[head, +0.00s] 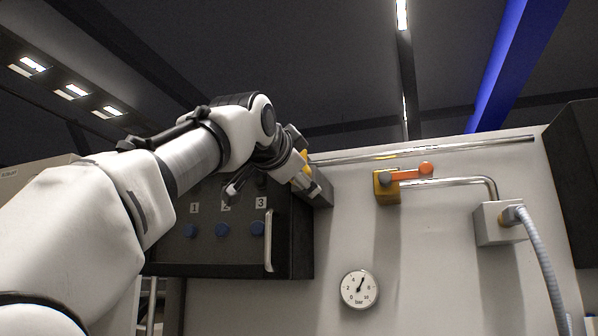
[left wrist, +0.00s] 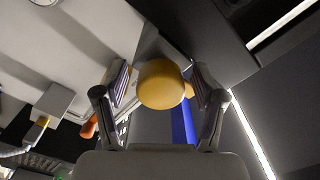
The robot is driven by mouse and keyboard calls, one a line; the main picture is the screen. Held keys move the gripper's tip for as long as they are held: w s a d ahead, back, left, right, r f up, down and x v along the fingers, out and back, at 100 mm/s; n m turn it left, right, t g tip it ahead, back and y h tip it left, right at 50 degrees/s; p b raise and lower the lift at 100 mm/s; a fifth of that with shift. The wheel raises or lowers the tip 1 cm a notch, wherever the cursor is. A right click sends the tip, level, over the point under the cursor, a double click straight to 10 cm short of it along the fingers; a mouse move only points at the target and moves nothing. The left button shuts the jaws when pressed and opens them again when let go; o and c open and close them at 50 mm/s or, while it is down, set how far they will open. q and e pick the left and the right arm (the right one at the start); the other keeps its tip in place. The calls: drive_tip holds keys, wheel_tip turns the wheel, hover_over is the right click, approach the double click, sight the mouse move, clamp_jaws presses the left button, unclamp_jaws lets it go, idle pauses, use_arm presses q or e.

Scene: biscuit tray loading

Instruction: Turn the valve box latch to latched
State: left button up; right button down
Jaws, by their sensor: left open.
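The black valve box (head: 215,256) hangs on the wall, with a vertical metal handle on its front. A yellow knob (head: 304,166), which looks like the latch, shows partly at the box's right end, mostly hidden by my left gripper (head: 283,184). In the left wrist view the rounded yellow knob (left wrist: 160,84) lies between the two spread fingers of my left gripper (left wrist: 160,78). A small yellow tab sticks out on its right side. I see gaps beside the knob, but cannot tell if a finger touches it. Whether it is latched is unclear. My right gripper is not in view.
The box front has several blue knobs (head: 222,230) under number labels. To the right, a yellow valve with an orange lever (head: 410,173) sits on a metal pipe. A grey junction box (head: 497,223) with a hose and a round gauge (head: 359,289) are on the wall.

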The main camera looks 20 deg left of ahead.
use_arm(q)
drive_tip(key=shift+s+a, duration=0.1)
drive_tip(key=shift+s, duration=0.1)
drive_tip(key=c, duration=1.1)
drive_tip(key=shift+s+r+n+p, duration=0.15)
drive_tip(key=shift+r+n+p, duration=0.15)
drive_tip(key=shift+n, duration=0.3)
drive_tip(key=shift+c, duration=0.2)
drive_tip(key=shift+r+n+p, duration=0.1)
drive_tip(key=shift+n+p, duration=0.45)
drive_tip(key=shift+n, duration=0.95)
drive_tip(key=o, duration=1.1)
drive_tip(key=shift+o, duration=0.2)
drive_tip(key=shift+f, duration=0.2)
